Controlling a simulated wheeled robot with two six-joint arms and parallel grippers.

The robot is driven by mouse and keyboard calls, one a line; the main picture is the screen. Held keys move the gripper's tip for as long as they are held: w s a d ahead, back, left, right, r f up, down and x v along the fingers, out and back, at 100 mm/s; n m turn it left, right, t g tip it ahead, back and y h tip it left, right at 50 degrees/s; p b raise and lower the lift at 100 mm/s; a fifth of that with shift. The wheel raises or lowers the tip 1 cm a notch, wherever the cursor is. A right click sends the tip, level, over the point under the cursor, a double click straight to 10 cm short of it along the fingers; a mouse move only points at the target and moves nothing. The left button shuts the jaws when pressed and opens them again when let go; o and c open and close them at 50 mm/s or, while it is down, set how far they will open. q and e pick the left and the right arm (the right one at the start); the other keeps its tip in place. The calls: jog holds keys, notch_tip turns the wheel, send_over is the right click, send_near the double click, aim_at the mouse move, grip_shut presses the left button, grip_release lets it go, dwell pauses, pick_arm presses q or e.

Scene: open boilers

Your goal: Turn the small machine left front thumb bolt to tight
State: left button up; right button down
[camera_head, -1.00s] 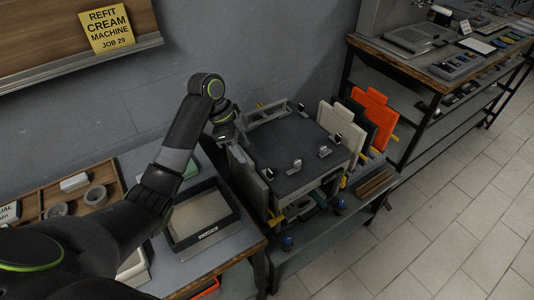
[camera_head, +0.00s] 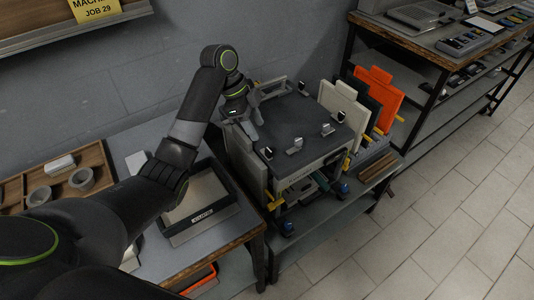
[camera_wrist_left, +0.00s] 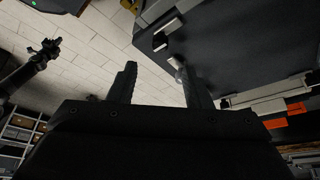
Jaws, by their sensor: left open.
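The small machine (camera_head: 300,122) stands on the low bench in the head view, with a dark flat top and several small metal-and-black fittings. A fitting that looks like the left front thumb bolt (camera_head: 267,153) sits at its near left corner. My left gripper (camera_head: 256,130) is above the machine's left edge, open and empty, a little behind that fitting. In the left wrist view the two fingers (camera_wrist_left: 157,66) are spread, with the machine's dark top (camera_wrist_left: 245,45) at upper right. A small pale fitting (camera_wrist_left: 160,40) lies beyond the fingertips. Whether the bolt is tight cannot be told.
Upright white, dark and orange panels (camera_head: 378,98) stand right of the machine. A shallow tray (camera_head: 197,212) and a wooden box with rings (camera_head: 60,178) are at left. A dark jointed shape in the left wrist view (camera_wrist_left: 45,50) may be my right arm. Tiled floor is clear at right.

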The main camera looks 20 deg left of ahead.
aim_at(269, 150)
pick_arm(q)
jog(key=b+x, duration=0.1)
jog(key=x, duration=0.6)
jog(key=shift+d+f+b, duration=0.15)
jog(key=shift+f+b, duration=0.15)
jog(key=shift+b, duration=0.05)
jog(key=shift+d+f, duration=0.2)
jog(key=shift+f, duration=0.35)
